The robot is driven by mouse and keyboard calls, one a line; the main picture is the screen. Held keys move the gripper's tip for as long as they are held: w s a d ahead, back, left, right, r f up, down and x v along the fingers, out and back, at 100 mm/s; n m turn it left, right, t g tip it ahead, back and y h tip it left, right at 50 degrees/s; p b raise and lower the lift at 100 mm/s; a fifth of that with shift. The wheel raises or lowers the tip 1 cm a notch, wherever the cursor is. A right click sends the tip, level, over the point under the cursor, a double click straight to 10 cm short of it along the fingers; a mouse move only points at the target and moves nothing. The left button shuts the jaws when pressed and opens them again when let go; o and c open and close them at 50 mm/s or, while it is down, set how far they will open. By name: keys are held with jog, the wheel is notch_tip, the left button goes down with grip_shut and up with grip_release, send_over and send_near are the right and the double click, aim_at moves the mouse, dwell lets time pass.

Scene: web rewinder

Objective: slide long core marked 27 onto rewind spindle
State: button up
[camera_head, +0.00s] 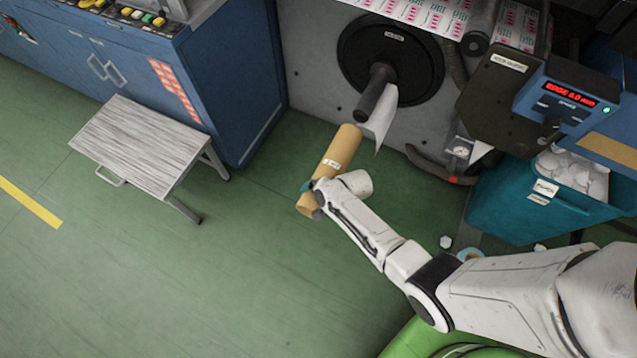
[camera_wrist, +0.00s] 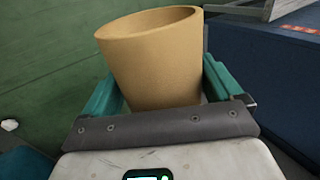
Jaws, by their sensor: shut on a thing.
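A long tan cardboard core (camera_head: 341,150) with a small white label is in my gripper (camera_head: 315,190), tilted, its upper end toward the machine. The label is too small to read. In the wrist view the core (camera_wrist: 155,60) stands between the teal fingers of my gripper (camera_wrist: 165,88), its open end showing. The dark rewind spindle (camera_head: 375,95) sticks out from a round black plate (camera_head: 390,52) on the machine face. The core's upper end is just below and left of the spindle's free end in the head view, apart from it. A loose white web tail (camera_head: 382,118) hangs beside the spindle.
A grey step stool (camera_head: 138,140) and a blue cabinet (camera_head: 215,75) stand at the left. A control box with red display (camera_head: 568,100) juts out at the right, above a teal bin (camera_head: 520,200) of white scraps. Green floor is clear at lower left.

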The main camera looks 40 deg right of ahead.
aim_at(352, 140)
jog(key=shift+w+d+b, duration=0.95)
jog(key=shift+d+b, duration=0.3)
jog(key=shift+d, duration=1.35)
jog(key=shift+w+d+b, duration=0.95)
jog(key=shift+d+b, duration=0.3)
jog(key=shift+d, duration=1.3)
jog(key=shift+w+d+b, duration=0.95)
jog(key=shift+d+b, duration=0.3)
jog(key=shift+d, duration=1.35)
jog(key=shift+w+d+b, duration=0.35)
jog(key=shift+d+b, duration=0.35)
jog(key=shift+d, duration=0.2)
jog(key=shift+w+d+b, duration=0.3)
jog(key=shift+d+b, duration=0.35)
jog(key=shift+d, duration=0.25)
jog(key=shift+w+d+b, duration=0.35)
jog(key=shift+d+b, duration=0.35)
jog(key=shift+d, duration=0.2)
jog(key=shift+w+d+f+b, duration=0.1)
jog(key=shift+w+d+b, duration=0.3)
jog(key=shift+d+b, duration=0.65)
jog(key=shift+w+d+b, duration=0.35)
jog(key=shift+d+b, duration=0.65)
jog(key=shift+d, duration=0.1)
jog(key=shift+w+d+f+b, duration=0.1)
jog(key=shift+w+d+b, duration=0.3)
jog(key=shift+d+b, duration=0.65)
jog(key=shift+w+d+r+b, duration=0.2)
jog(key=shift+w+d+b, duration=0.05)
jog(key=shift+d+b, duration=0.5)
